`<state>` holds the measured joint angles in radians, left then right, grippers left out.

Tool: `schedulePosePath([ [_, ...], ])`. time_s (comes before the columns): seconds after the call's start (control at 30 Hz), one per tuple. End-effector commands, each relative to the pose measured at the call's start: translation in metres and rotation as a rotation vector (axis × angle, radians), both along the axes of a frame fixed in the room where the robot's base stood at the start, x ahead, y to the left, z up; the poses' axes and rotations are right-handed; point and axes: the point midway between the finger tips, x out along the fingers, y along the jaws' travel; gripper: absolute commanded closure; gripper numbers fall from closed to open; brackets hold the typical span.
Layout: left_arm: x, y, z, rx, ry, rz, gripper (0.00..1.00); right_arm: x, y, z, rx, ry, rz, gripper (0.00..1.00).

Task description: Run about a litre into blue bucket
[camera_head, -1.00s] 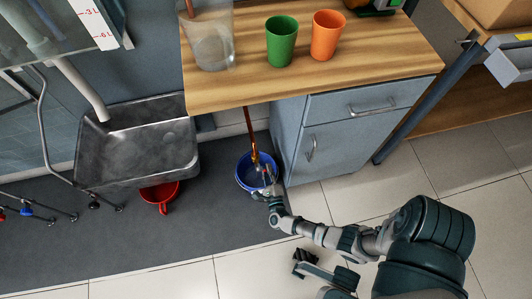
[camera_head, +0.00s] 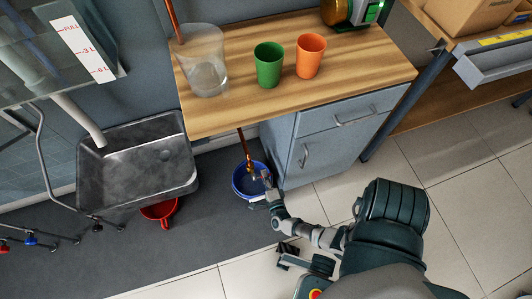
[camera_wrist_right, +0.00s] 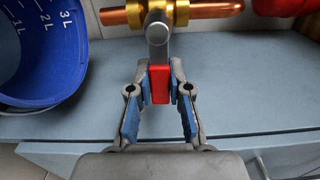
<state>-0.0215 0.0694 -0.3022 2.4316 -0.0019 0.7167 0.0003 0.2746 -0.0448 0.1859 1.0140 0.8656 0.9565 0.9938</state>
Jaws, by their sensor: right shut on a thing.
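The blue bucket (camera_head: 240,191) stands on the dark mat beside the cabinet, below the table edge. Its inner litre marks show in the right wrist view (camera_wrist_right: 72,75); I cannot make out a water level. A copper pipe (camera_head: 245,145) comes down over the bucket. In the wrist view a brass valve (camera_wrist_right: 180,12) sits on the pipe, its red-sleeved lever (camera_wrist_right: 159,84) pointing toward me. My right gripper (camera_wrist_right: 160,88) is shut on this lever, just right of the bucket in that view. In the head view my right gripper (camera_head: 268,183) is small beside the bucket. I cannot identify my left gripper.
A clear jug (camera_head: 207,72), a green cup (camera_head: 268,66) and an orange cup (camera_head: 311,57) stand on the wooden tabletop (camera_head: 350,73). A metal basin (camera_head: 130,175) is at left, with a red bucket (camera_head: 163,211) partly under it. The blue-grey cabinet (camera_head: 330,150) adjoins the blue bucket.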

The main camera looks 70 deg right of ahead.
Motion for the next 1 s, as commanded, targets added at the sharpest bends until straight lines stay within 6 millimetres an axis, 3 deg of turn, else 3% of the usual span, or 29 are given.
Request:
schedulePosePath([
  [0.6,-0.0016,0.0005,-0.0038,-0.001,0.017,0.001,0.55,-0.0047,-0.0038,0.0001,-0.035,0.044,-0.009,1.00],
  [0.63,-0.0016,0.0005,-0.0038,-0.001,0.017,0.001,0.55,-0.0047,-0.0038,0.0001,-0.035,0.044,-0.009,0.77],
  [0.7,-0.0015,0.0005,-0.0035,0.000,0.016,0.001,0.55,-0.0044,-0.0033,0.0003,-0.033,0.042,-0.008,0.59],
  [0.73,-0.0016,0.0005,-0.0033,0.000,0.015,0.001,0.55,-0.0041,-0.0030,0.0005,-0.033,0.042,-0.008,0.55],
  [1.0,-0.0019,0.0014,0.0013,-0.001,0.000,0.003,0.55,-0.0021,-0.0004,0.0021,-0.032,0.037,-0.004,0.55],
])
